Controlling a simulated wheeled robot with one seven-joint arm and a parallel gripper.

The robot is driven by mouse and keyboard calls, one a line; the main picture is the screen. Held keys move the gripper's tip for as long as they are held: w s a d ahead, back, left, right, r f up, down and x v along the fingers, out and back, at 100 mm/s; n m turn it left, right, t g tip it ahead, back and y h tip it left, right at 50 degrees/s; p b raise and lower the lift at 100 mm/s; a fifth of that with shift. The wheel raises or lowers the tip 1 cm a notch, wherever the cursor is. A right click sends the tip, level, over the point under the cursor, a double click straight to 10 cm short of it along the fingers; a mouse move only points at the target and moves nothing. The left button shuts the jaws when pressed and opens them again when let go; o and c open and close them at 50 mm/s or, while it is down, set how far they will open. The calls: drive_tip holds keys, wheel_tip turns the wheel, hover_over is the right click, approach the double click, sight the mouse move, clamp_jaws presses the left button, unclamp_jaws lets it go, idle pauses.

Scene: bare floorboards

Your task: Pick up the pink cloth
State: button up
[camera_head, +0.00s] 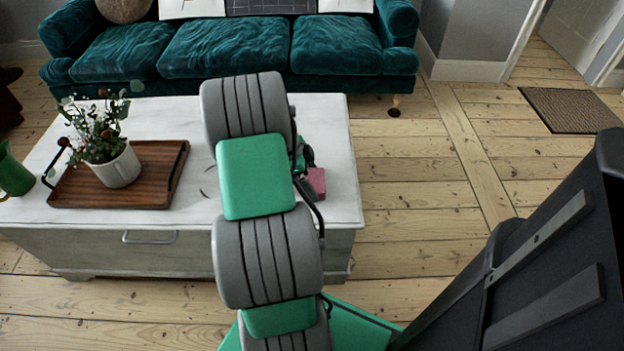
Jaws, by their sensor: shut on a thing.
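The pink cloth (316,183) shows as a small pink patch on the right part of the white chest's top (335,150), just right of my arm. My gripper (308,185) is at its left edge, small and partly hidden behind my arm, with dark fingers against the cloth. The gripper is shut on the cloth. How much of the cloth lies between the fingers is hidden, and I cannot tell if it is lifted off the top.
A wooden tray (175,155) with a potted plant (118,168) stands on the chest's left. A green jug (12,172) is at its left edge. A teal sofa (230,48) stands behind. The floor right of the chest is clear up to a doormat (575,109).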

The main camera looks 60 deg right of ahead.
sight(316, 180)
wheel_tip(316, 180, up, 3)
drive_tip(key=shift+w+r+p, duration=0.1)
drive_tip(key=shift+r+p, duration=0.1)
drive_tip(key=shift+p, duration=0.4)
drive_tip(key=w+a+r+p, duration=0.2)
drive_tip(key=a+r, duration=0.7)
drive_tip(key=a, duration=0.4)
drive_tip(key=shift+w+a+p, duration=0.25)
drive_tip(key=shift+a+p, duration=0.1)
drive_tip(key=shift+a, duration=0.05)
